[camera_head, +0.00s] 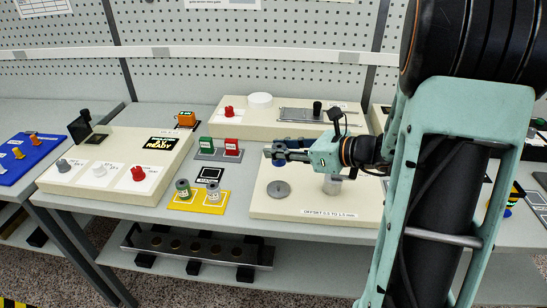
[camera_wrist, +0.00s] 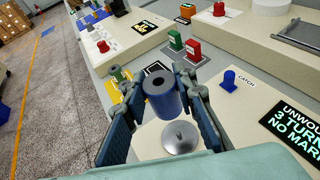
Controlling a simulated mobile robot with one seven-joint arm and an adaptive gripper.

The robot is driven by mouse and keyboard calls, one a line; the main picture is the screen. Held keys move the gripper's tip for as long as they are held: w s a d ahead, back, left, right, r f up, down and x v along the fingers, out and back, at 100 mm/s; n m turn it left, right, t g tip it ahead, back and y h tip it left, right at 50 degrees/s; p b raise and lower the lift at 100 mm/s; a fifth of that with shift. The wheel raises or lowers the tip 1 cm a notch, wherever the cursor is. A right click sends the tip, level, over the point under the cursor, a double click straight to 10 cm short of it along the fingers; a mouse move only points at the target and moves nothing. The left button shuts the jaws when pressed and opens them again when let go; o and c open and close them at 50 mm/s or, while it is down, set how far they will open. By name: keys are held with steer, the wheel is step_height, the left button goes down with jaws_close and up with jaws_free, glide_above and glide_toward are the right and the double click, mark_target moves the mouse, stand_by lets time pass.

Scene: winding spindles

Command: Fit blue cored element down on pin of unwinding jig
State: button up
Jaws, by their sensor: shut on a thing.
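A blue cored element (camera_wrist: 161,93), a short cylinder with a hole in its top, is held between the fingers of my gripper (camera_wrist: 163,98). In the head view my gripper (camera_head: 280,154) is shut on it above the cream panel, and the element is mostly hidden by the fingers. The grey round plate (camera_head: 279,188) of the unwinding jig lies on the panel just below. In the wrist view this plate (camera_wrist: 180,138) shows a small pin at its middle.
A yellow mat (camera_head: 186,206) with two spools lies left of the jig panel (camera_head: 308,207). Green and red blocks (camera_head: 231,147) stand behind the mat. A blue knob (camera_wrist: 228,80) marked "CATCH" and a lit text display (camera_wrist: 296,130) are on the panel, right of the plate.

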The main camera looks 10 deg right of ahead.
steer(key=shift+f, duration=0.1)
stand_by(0.3)
steer(key=b, duration=0.5)
glide_above(279, 185)
steer(key=shift+f, duration=2.8)
steer(key=shift+f+b, duration=1.65)
steer(key=shift+f, duration=0.1)
steer(key=o, duration=1.2)
steer(key=shift+o, duration=0.2)
steer(key=v, duration=1.2)
